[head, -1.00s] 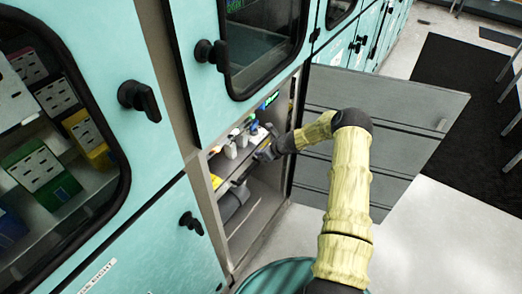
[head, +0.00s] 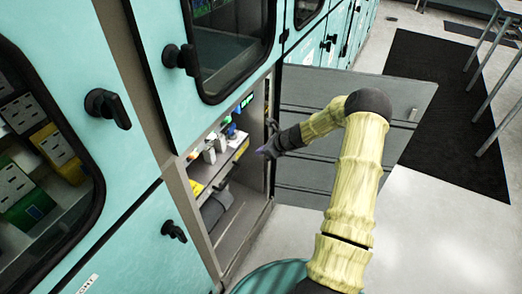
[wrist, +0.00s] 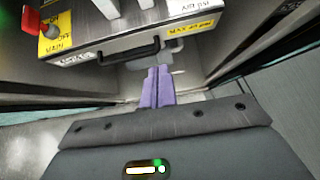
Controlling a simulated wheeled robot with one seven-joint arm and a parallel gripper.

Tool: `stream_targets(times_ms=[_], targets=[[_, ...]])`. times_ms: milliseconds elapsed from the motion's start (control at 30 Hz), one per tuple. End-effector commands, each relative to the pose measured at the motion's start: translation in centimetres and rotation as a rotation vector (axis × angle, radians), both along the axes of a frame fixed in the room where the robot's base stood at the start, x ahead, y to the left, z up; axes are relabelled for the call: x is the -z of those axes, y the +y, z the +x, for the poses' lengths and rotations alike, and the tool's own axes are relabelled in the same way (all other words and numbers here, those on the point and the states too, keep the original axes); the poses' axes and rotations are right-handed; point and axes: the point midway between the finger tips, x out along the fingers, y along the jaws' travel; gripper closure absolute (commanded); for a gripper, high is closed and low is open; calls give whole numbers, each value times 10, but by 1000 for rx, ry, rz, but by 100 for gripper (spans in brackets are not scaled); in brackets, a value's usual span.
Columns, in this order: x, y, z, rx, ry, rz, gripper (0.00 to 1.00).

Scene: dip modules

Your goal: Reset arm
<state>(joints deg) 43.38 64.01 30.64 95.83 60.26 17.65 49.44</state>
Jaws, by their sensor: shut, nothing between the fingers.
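My arm (head: 352,160), in a yellow sleeve, reaches toward an open cabinet compartment. My gripper (head: 264,151) is at the compartment's opening in the head view, just right of its shelf. In the wrist view, its purple fingers (wrist: 158,88) are together with nothing between them. Beyond the fingers is a grey metal panel (wrist: 150,45) with yellow labels, a black handle and a red switch (wrist: 31,19). The panel and the fingers appear apart.
The open grey cabinet door (head: 400,100) stands to the right, behind my arm. Teal cabinets with black knobs (head: 107,107) line the left. White and blue fittings (head: 222,143) sit on the compartment's shelf.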

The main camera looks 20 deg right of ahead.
Motion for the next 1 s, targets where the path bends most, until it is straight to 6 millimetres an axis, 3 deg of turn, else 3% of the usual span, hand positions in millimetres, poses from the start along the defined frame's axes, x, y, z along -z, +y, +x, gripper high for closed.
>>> stream_targets(times_ms=[267,467,700,1000], targets=[[-2,2,-1,-14,-2,-10,100],[-32,29,-19,-220,-36,-155,100],[-92,72,-72,-689,-118,-466,100],[-168,101,-149,-1257,-226,-799,100]])
